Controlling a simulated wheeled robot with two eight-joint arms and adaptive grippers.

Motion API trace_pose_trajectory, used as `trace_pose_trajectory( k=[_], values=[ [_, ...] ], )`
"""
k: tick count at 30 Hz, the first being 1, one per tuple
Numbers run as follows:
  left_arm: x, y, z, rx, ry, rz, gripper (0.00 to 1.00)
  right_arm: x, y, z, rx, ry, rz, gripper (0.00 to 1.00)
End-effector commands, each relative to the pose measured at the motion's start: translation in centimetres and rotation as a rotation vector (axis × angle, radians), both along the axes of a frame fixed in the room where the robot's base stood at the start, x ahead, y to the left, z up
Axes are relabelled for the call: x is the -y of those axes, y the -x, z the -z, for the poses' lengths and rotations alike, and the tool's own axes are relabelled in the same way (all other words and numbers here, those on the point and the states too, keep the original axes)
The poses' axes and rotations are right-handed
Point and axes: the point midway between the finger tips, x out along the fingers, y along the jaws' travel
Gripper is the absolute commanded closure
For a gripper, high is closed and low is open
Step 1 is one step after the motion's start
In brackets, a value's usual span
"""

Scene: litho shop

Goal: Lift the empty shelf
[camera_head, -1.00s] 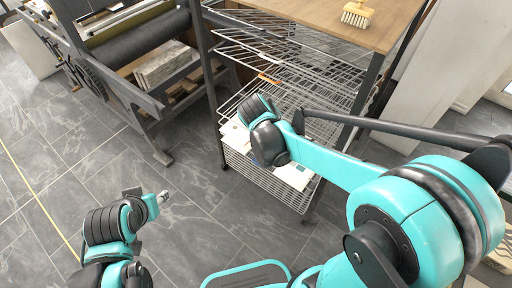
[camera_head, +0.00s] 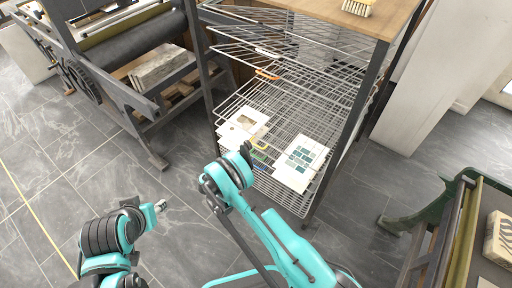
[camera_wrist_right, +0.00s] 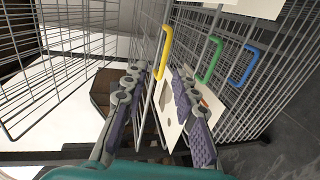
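A wire drying rack (camera_head: 290,120) holds a stack of wire shelves with coloured handles. An upper shelf with an orange handle (camera_head: 268,75) looks empty. Lower down lie white printed sheets (camera_head: 300,162). My right gripper (camera_head: 247,152) is low at the rack's front, partly hidden by its arm. In the right wrist view, its two fingers (camera_wrist_right: 158,88) are apart and empty. A yellow handle (camera_wrist_right: 165,52) stands just ahead of the fingertips; I cannot tell whether they touch. Green (camera_wrist_right: 210,60) and blue (camera_wrist_right: 245,65) handles are to its right. My left gripper (camera_head: 160,206) is over bare floor; its opening is unclear.
A press with a dark roller (camera_head: 140,45) stands at left, and a green-framed machine (camera_head: 450,215) at lower right. The tiled floor in front is clear.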

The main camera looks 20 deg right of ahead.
Motion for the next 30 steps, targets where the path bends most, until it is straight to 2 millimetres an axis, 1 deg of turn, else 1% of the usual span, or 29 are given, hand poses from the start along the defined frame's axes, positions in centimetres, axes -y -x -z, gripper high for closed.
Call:
trace_pose_trajectory(
  k=[1, 5, 12, 18, 22, 29, 30],
  values=[
    [0.0, 0.0, 0.1, 0.000, 0.000, 0.000, 0.60, 0.0, 0.2, 0.6, 0.002, 0.009, -0.001, 0.72],
    [0.0, 0.0, 0.4, 0.000, 0.000, 0.000, 0.60, 0.6, -0.2, 1.1, 0.006, 0.018, 0.002, 0.72],
    [0.0, 0.0, 1.8, 0.000, 0.000, 0.000, 0.60, 3.7, -2.5, 2.0, 0.005, 0.017, 0.003, 0.72],
    [0.0, 0.0, 2.5, 0.000, 0.000, 0.000, 0.60, 5.5, -4.0, 2.4, 0.005, 0.015, 0.000, 0.72],
    [0.0, 0.0, 2.6, 0.000, 0.000, 0.000, 0.60, 5.9, -4.4, 2.5, 0.005, 0.015, 0.000, 0.72],
    [0.0, 0.0, 2.6, 0.000, 0.000, 0.000, 0.60, 6.0, -4.4, 2.4, 0.005, 0.015, -0.001, 0.72],
    [0.0, 0.0, 2.6, 0.000, 0.000, 0.000, 0.60, 6.0, -4.4, 2.4, 0.005, 0.015, -0.001, 0.83]
  ],
)
